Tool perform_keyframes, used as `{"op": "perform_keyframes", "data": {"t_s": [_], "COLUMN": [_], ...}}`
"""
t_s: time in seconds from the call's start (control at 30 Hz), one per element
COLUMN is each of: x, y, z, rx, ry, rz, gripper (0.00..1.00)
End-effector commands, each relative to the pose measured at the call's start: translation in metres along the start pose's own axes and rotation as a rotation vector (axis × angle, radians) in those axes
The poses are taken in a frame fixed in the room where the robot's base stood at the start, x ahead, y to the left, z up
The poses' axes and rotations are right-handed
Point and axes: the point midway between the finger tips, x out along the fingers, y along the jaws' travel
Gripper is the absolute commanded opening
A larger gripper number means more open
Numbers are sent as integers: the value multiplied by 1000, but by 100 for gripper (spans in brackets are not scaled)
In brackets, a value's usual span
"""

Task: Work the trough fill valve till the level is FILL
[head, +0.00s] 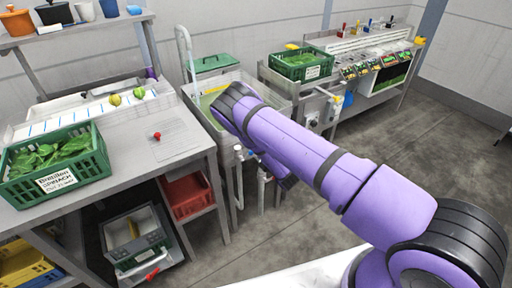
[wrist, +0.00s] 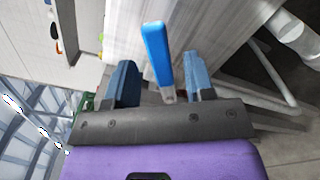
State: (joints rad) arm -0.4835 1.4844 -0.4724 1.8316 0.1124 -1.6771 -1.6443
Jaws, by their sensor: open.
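The trough (head: 270,93) stands beyond the steel table in the head view. Greenish water (head: 208,103) shows in its left part; my arm covers much of it, and I cannot read any level mark. In the wrist view a blue lever handle (wrist: 156,48), which looks like the fill valve's, stands between the two fingers of my gripper (wrist: 160,64). The gripper is open, with a gap showing on each side of the handle. In the head view my arm hides the handle and most of the gripper.
A green crate of spinach (head: 97,172) and a red knob-like thing (head: 157,135) sit on the left table (head: 190,140). Pipes (head: 239,175) run below the trough. Another green crate (head: 300,78) stands on the right bench. The floor at right is clear.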

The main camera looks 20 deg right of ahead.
Motion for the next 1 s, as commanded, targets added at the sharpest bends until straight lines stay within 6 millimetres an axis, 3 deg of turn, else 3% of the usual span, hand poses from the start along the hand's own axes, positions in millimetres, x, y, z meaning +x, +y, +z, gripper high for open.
{"op": "perform_keyframes", "data": {"t_s": [0.1,0.33,1.0], "x": [-23,-51,-57], "y": [-1,-1,0], "z": [0,0,0], "rx": [0,0,0], "ry": [1,0,0], "rz": [-4,-2,0], "gripper": [49,49,49]}}
